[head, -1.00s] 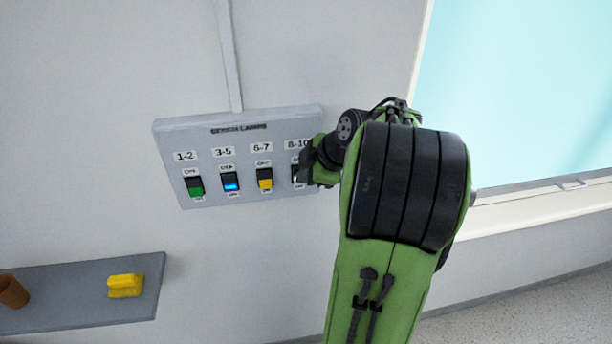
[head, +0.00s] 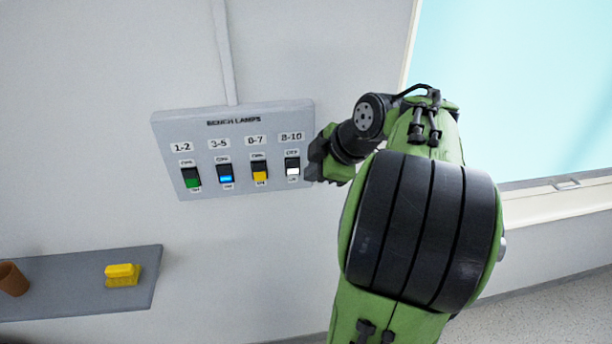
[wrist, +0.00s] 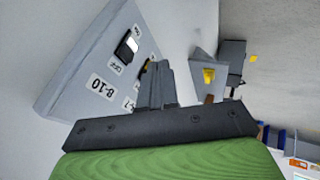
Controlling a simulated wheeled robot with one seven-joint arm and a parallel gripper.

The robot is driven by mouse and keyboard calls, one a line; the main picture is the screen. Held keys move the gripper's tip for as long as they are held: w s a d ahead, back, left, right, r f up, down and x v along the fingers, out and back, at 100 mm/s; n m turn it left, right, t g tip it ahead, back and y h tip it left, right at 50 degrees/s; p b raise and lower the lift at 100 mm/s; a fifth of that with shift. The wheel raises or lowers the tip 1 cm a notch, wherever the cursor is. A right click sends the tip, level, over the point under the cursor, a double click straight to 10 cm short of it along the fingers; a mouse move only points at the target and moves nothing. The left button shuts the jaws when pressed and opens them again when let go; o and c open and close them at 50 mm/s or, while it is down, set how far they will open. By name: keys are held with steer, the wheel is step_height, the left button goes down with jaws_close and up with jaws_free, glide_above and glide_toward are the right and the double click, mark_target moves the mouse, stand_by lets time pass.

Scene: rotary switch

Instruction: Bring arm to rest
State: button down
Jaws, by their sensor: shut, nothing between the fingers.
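My green and black arm rises at the right of the head view and bends left toward the wall panel. My gripper (head: 310,170) is shut and empty, just right of the panel's right end. In the wrist view my gripper (wrist: 157,68) shows as shut dark fingers, with the panel to their left. The grey panel (head: 230,198), headed bench lamps, carries a green switch (head: 192,178), a blue lit switch (head: 225,174), a yellow switch (head: 260,171) and a white switch (head: 292,167). The white one, labelled 8-10, also shows in the wrist view (wrist: 126,50).
A window or board (head: 530,90) with a pale frame is behind my arm at the right. The wall below the panel is clear.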

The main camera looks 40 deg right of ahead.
steer(key=v, duration=0.3)
steer(key=shift+s+a, duration=0.1)
steer(key=shift+s, duration=0.45)
steer(key=shift+s, duration=0.1)
